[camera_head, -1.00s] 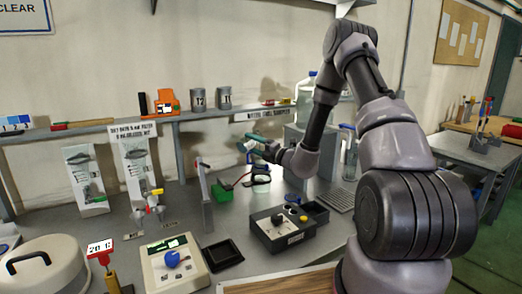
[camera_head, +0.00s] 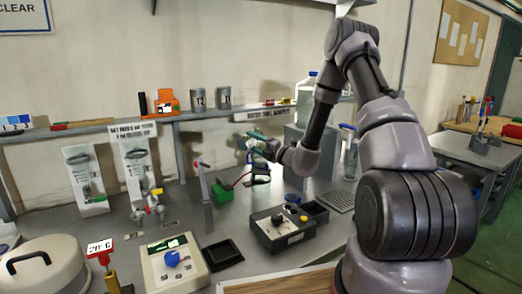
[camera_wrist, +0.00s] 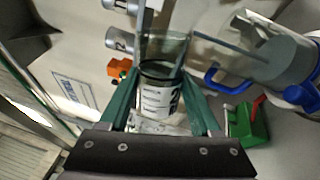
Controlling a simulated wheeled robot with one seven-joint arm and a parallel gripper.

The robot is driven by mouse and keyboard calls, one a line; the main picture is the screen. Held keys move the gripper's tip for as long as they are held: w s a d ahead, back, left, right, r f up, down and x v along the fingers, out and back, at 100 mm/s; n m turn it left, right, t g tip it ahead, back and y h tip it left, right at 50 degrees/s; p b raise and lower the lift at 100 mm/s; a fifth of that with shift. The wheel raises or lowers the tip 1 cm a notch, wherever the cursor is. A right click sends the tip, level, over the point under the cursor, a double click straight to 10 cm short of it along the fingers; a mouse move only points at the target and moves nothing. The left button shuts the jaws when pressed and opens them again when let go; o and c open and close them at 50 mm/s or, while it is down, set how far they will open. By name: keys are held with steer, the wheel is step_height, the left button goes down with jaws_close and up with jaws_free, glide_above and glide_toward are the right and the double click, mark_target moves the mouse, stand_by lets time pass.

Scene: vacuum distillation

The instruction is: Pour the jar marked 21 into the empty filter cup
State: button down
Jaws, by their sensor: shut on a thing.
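My gripper (camera_wrist: 162,105) has green fingers and is shut on a glass jar (camera_wrist: 158,98). The jar has a dark band near its top and a white label with a large, partly visible number starting with 2. In the head view my gripper (camera_head: 258,140) is held above the back of the grey bench, in front of the shelf, and the jar shows only as a small pale shape. A large clear vessel (camera_wrist: 275,60) with a blue handle is at the upper right of the wrist view. I cannot pick out the filter cup with certainty.
Two grey cans (camera_head: 198,98) and an orange container (camera_head: 166,101) stand on the shelf. A dark control box (camera_head: 285,230), a white device (camera_head: 173,262) and an upright grey post (camera_head: 204,195) stand on the bench.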

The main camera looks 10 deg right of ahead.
steer(key=shift+d+r, duration=0.1)
stand_by(0.3)
steer(key=shift+w+d+f+m, duration=0.1)
steer(key=shift+f+m, duration=0.1)
steer(key=shift+m, duration=0.4)
steer(key=shift+w+d+f+m, duration=0.1)
steer(key=shift+f+m, duration=0.05)
steer(key=shift+m, duration=0.45)
stand_by(0.6)
steer(key=shift+r+m+t, duration=0.1)
steer(key=shift+m+t, duration=0.2)
